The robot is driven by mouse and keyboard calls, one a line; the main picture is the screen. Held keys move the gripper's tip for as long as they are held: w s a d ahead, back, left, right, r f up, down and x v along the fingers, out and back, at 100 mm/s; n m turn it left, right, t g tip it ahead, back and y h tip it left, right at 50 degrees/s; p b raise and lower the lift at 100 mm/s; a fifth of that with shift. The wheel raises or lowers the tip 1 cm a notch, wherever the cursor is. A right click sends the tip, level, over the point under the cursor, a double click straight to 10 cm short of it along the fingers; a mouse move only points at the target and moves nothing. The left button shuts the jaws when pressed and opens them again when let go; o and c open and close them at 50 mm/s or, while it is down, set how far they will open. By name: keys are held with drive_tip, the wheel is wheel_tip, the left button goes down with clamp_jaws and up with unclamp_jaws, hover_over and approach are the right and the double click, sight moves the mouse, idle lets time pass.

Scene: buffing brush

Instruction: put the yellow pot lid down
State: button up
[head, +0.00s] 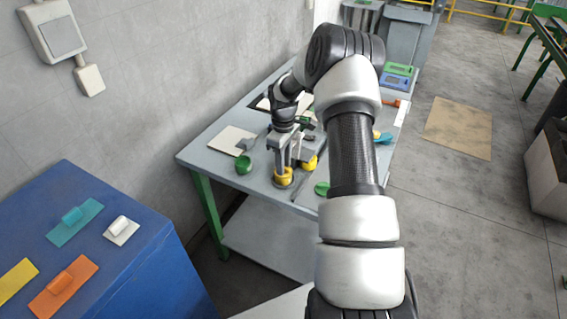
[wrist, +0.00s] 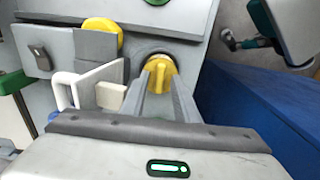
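The yellow pot lid (wrist: 160,68) is between my gripper's two fingertips in the wrist view, with a dark round shape around it. My gripper (wrist: 161,82) points down and its fingers close on the lid's sides. In the head view the yellow lid (head: 283,181) shows under my gripper (head: 284,168), at the near part of the grey table (head: 225,125). I cannot tell whether the lid touches the surface below. Part of it is hidden by the fingers.
Another yellow round piece (head: 310,163) sits close by, on the right. A green round piece (head: 244,164) lies to the left, near a whitish board (head: 231,141). A blue cabinet (head: 150,260) with coloured plates stands nearer. My arm hides much of the table's right side.

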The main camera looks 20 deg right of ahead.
wheel_tip(320, 180, up, 12)
drive_tip(key=shift+b, duration=0.4)
